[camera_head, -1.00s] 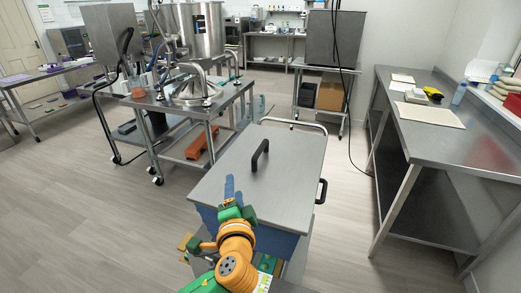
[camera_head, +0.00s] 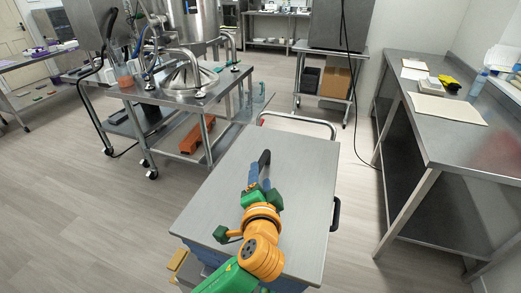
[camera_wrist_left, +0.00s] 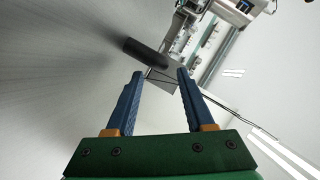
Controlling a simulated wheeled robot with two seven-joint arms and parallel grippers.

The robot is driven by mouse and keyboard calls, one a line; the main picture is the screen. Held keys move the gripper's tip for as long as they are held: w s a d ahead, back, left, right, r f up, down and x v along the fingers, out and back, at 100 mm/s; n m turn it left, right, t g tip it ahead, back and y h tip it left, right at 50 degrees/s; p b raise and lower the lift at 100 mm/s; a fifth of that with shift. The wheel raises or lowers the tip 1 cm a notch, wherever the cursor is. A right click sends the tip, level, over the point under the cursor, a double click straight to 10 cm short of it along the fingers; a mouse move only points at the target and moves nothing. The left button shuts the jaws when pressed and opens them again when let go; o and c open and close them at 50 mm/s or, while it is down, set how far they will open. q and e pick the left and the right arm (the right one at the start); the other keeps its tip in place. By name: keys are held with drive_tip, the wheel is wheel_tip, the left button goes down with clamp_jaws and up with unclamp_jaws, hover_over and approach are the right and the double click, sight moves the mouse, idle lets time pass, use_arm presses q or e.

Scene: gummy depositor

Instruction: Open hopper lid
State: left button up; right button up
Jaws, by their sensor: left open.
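The flat grey lid (camera_head: 305,185) covers a bin in front of me, and it lies closed. Its black handle (camera_head: 265,158) stands near the middle of the lid. My left gripper (camera_head: 256,178) is over the lid, just on the near side of the handle, with its blue fingers pointing at it. In the left wrist view the gripper (camera_wrist_left: 160,74) is open and empty, and the black handle (camera_wrist_left: 146,53) shows just beyond the fingertips. Whether a finger touches the handle I cannot tell. My right gripper is not in view.
A steel cart (camera_head: 190,97) with a metal vessel stands at the back left. A long steel bench (camera_head: 450,145) runs along the right. Another cart (camera_head: 325,98) with a cardboard box is behind. A second black handle (camera_head: 335,214) sits on the bin's right side. Floor is free on the left.

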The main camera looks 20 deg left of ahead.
sight(260, 167)
use_arm(q)
drive_tip(key=x, duration=0.1)
drive_tip(key=p+x, duration=0.1)
drive_tip(key=x, duration=0.2)
drive_tip(key=shift+w+a+r, duration=0.15)
drive_tip(key=shift+w+r, duration=0.1)
drive_tip(key=shift+w, duration=0.1)
drive_tip(key=shift+f+x, duration=0.2)
drive_tip(key=shift+x, duration=0.8)
drive_tip(key=shift+s+r, duration=0.1)
drive_tip(key=shift+s, duration=0.1)
clamp_jaws()
